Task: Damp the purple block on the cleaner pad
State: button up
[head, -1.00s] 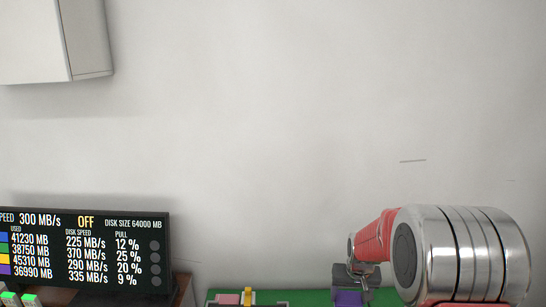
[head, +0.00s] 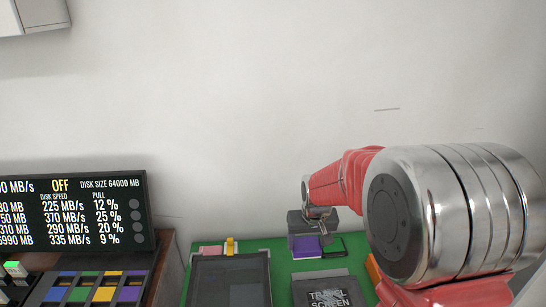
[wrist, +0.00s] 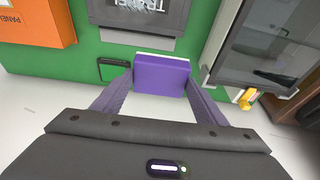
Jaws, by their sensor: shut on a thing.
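My gripper (wrist: 160,84) is shut on the purple block (wrist: 161,70), with one finger on each side of it. In the head view the purple block (head: 306,248) shows just below the dark jaws, near the back edge of the green mat (head: 283,268). I cannot tell whether it touches the mat. A small dark item with a green edge (wrist: 114,69) lies close beside the block. A pink piece (head: 211,250) lies at the back left of the mat. I cannot tell for sure which thing is the cleaner pad.
A dark-screened grey case (head: 229,278) and a grey box lettered with "screen" (head: 328,290) lie on the mat. A yellow piece (head: 231,246) stands behind the case. An orange panel (wrist: 36,20) is near. Left are a display (head: 75,215) and colored slots (head: 96,287).

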jog(key=w+d+f, duration=0.3)
jog(key=w+d, duration=0.3)
jog(key=w+d+f, duration=0.2)
jog(key=w+d, duration=0.4)
jog(key=d, duration=0.1)
jog(key=shift+f, duration=0.4)
jog(key=shift+w, duration=0.1)
jog(key=shift+f, duration=3.1)
jog(key=shift+f, duration=0.4)
notch_tip(320, 180, up, 7)
dwell(0.5)
